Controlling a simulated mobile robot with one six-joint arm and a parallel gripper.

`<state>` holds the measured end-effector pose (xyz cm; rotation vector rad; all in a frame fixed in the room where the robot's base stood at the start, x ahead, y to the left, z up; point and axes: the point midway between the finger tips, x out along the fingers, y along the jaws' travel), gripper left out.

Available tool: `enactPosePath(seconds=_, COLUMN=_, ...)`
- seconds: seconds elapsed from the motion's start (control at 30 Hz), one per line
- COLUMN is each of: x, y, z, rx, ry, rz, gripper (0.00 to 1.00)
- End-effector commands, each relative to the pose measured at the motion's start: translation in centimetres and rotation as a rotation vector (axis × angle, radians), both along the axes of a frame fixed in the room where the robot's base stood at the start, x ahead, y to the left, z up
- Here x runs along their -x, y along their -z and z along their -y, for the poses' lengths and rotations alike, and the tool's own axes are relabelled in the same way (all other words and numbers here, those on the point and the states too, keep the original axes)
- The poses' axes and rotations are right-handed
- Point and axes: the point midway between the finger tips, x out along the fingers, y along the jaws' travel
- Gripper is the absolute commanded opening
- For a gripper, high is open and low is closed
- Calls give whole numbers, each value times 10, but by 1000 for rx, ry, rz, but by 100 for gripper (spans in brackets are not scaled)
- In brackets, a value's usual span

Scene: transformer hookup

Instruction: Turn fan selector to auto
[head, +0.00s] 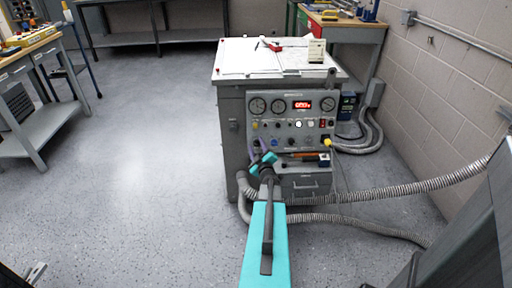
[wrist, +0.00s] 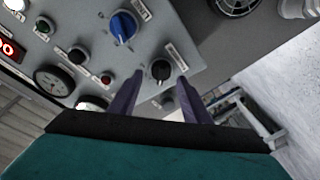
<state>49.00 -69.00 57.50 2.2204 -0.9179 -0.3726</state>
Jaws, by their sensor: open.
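A grey control panel (head: 285,128) fills the front of a cabinet in the head view. In the wrist view, a small black rotary knob (wrist: 160,70) with a light pointer mark sits near the panel's edge, with small labels beside it that I cannot read. A larger blue knob (wrist: 123,26) is above and left of it. I cannot tell from the labels which is the fan selector. My gripper (wrist: 160,77) is open, its two purple fingers on either side of the black knob; contact is not clear. In the head view my gripper (head: 260,149) is at the panel's lower left and hides part of it.
The panel carries several gauges (head: 257,105), a red digital display (head: 302,105), buttons and lamps. Grey corrugated hoses (head: 400,194) run right toward a block wall (head: 440,75). The floor (head: 130,170) left is clear.

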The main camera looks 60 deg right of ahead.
Motion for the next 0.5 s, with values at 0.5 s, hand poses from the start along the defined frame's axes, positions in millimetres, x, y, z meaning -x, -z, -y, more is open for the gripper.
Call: enactPosePath(seconds=0.5, x=-3, y=0, z=3, rx=0, ry=0, rz=0, gripper=30)
